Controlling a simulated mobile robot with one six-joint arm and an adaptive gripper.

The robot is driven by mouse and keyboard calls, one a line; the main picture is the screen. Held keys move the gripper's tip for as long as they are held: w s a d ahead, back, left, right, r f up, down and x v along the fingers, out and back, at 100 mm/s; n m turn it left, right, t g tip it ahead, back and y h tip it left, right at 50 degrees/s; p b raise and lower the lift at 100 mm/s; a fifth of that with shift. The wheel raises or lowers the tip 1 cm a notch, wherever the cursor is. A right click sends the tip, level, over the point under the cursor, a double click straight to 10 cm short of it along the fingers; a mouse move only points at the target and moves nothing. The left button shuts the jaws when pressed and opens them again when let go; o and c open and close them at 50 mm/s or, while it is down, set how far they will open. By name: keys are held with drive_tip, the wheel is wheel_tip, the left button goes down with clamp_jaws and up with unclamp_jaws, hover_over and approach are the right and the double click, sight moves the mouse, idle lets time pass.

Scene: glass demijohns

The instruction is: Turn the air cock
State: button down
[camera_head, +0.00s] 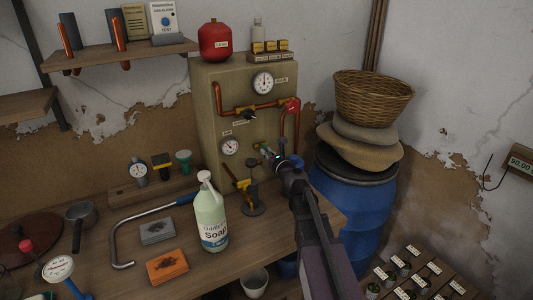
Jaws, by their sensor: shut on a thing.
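A beige panel box (219,92) stands at the back of the workbench, with gauges and red pipes on its front. The air gauge (230,146) is low on the left of this front. My arm reaches up from the lower right, and my gripper (268,154) is at the lower right of the panel front, right of the air gauge. It is shut on a small fitting there, which appears to be the air cock; the gripper hides most of it. The angle of the cock's handle cannot be made out.
A soap bottle (209,215) and a burner-like stand (253,209) are left of my arm. A blue barrel (337,200) with sacks and a basket (373,98) stands close on the right. A black-handled valve (249,115) sits above my gripper.

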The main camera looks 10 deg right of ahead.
drive_tip(key=shift+s, duration=0.1)
idle(0.3)
drive_tip(key=c, duration=0.7)
unclamp_jaws()
drive_tip(key=v, duration=1.2)
